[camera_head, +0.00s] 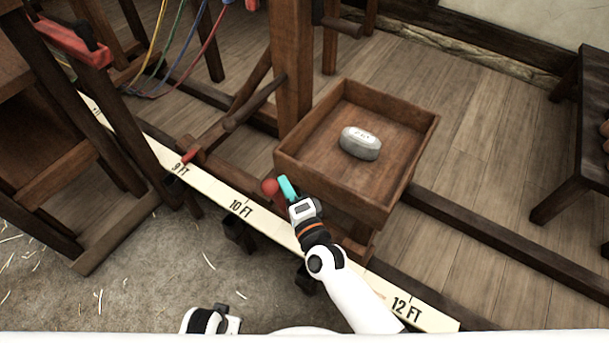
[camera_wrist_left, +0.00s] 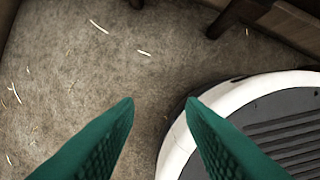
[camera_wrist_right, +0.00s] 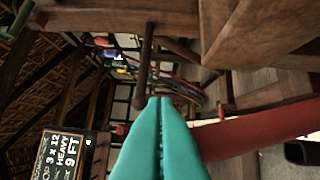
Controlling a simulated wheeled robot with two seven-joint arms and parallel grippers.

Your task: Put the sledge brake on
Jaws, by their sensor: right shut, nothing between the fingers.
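The sledge is a dark wooden frame with an upright post (camera_head: 292,60) and an open tray (camera_head: 425,140) on its right. A grey weight (camera_head: 360,143) lies in the tray. A red ball-like knob (camera_head: 270,187), which looks like the brake lever's end, is at the tray's near left corner. My right gripper (camera_head: 287,187) is shut and empty, right beside the knob. In the right wrist view its closed teal fingers (camera_wrist_right: 160,105) have a red bar (camera_wrist_right: 262,133) close on their right; contact is unclear. My left gripper (camera_wrist_left: 160,103) is open and empty above the floor.
A cream measuring strip (camera_head: 225,203) marked in feet runs along the rail. A small red piece (camera_head: 186,157) is near 9 FT. Coloured strands (camera_head: 185,50) hang at back left. A chalkboard (camera_wrist_right: 62,155) reads HEAVY and 9 FT. A dark bench (camera_head: 570,140) stands right.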

